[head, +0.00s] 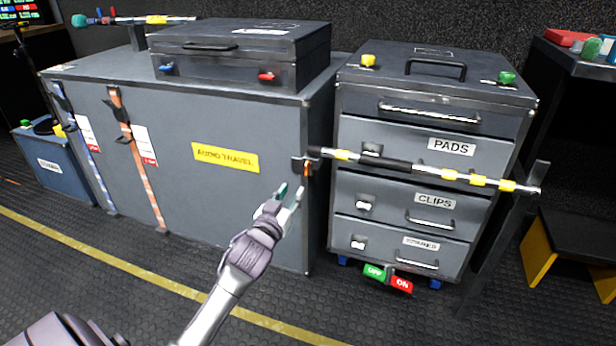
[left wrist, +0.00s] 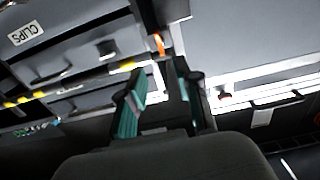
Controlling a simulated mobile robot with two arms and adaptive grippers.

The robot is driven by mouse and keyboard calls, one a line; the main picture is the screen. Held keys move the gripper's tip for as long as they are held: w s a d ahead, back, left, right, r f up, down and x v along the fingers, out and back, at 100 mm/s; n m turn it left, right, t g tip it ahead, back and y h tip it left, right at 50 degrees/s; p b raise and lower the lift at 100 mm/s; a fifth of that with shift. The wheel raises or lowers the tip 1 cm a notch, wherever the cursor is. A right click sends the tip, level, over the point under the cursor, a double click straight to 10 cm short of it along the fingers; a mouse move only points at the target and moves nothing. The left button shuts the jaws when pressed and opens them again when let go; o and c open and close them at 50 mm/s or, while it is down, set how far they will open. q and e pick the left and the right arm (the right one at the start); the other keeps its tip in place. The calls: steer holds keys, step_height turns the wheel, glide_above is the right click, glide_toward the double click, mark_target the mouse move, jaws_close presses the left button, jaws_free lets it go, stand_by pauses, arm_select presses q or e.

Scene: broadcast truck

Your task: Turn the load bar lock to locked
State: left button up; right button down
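The load bar (head: 400,164), dark and chrome with yellow bands, runs across the front of the drawer cabinet. At its left end is a dark bracket (head: 299,165) with a small orange lever (head: 307,169), apparently the lock; its exact setting is too small to tell. The orange lever also shows in the left wrist view (left wrist: 159,44), just beyond the fingertips. My left gripper (head: 290,194) is just below and left of the lever, with teal finger pads. In the left wrist view my left gripper (left wrist: 153,92) has its fingers apart with nothing between them. My right gripper is out of view.
The grey drawer cabinet (head: 345,230) stands behind the bar. A large grey case (head: 225,205) labelled AUDIO TRAVEL is to its left, with a smaller case (head: 240,45) on top. A dark post (head: 505,235) stands at the bar's right end. The front floor is clear.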

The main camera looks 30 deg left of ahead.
mark_target(306, 170)
arm_select(q)
steer(key=b+x, duration=0.3)
steer(key=x, duration=0.7)
steer(key=shift+f, duration=0.1)
steer(key=shift+w+a, duration=0.1)
steer(key=shift+w, duration=0.45)
steer(key=shift+s, duration=0.1)
jaws_close()
